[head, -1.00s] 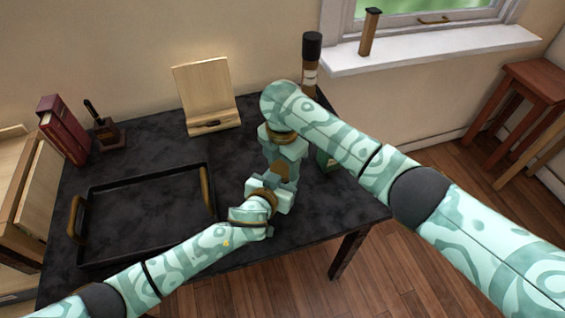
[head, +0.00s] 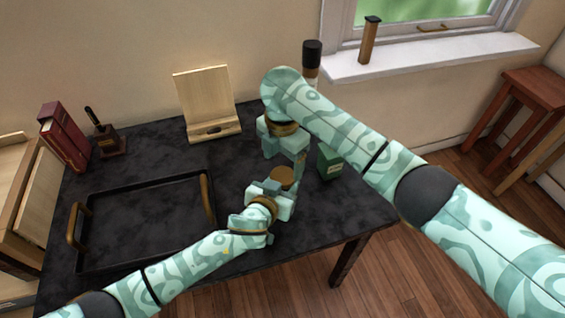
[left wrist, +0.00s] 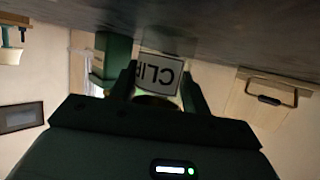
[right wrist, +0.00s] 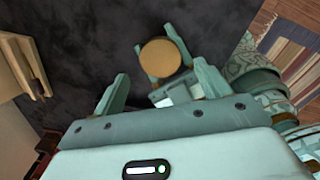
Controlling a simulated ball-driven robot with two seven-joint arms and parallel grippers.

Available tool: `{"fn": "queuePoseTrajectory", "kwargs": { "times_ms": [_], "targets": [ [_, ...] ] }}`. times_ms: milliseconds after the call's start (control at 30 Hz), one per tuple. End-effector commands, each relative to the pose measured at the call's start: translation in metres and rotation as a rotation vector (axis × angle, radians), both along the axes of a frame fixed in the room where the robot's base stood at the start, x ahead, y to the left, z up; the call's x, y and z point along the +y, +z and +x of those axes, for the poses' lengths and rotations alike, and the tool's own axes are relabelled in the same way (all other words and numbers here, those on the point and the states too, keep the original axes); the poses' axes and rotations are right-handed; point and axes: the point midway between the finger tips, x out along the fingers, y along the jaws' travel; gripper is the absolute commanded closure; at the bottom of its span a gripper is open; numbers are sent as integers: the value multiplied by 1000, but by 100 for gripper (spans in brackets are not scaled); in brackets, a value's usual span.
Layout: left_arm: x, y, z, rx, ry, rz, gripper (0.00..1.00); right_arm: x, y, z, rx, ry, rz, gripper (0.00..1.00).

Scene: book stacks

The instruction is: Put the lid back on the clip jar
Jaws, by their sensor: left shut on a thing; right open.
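The clip jar stands between the fingers of my left gripper (head: 274,190), which is shut on it. Its white CLIP label (left wrist: 160,73) shows upside down in the left wrist view. The round brown lid (head: 283,177) lies over the top of the jar; it also shows in the right wrist view (right wrist: 160,57). I cannot tell whether it is fully seated. My right gripper (right wrist: 160,72) is open, its fingers apart on either side of the lid in the right wrist view. In the head view it is just behind and above the jar.
A green labelled box (head: 330,163) stands close right of my right gripper. A black tray (head: 130,185) with brass handles lies at the left. A wooden stand (head: 207,100), a pen holder (head: 108,138) and red books (head: 64,136) stand along the back.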

Motion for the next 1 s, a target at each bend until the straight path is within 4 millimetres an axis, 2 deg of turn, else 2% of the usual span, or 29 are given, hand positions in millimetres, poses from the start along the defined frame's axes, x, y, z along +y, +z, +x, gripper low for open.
{"fn": "queuePoseTrajectory", "kwargs": {
  "times_ms": [100,167,333,467,767,867,1000],
  "targets": [
    [0,0,0,0,0,0,100,0,0,0,0,0,0,24],
    [0,0,0,0,0,0,100,0,0,0,0,3,0,28],
    [0,0,0,0,0,0,100,-1,25,2,-8,193,0,28],
    [0,0,0,0,0,0,100,-1,35,0,-1,296,-3,28],
    [0,0,0,0,0,0,100,0,33,0,2,296,0,28],
    [0,0,0,0,0,0,100,0,25,0,4,296,1,28],
    [0,0,0,0,0,0,100,0,4,-1,4,295,0,28]
  ]
}}
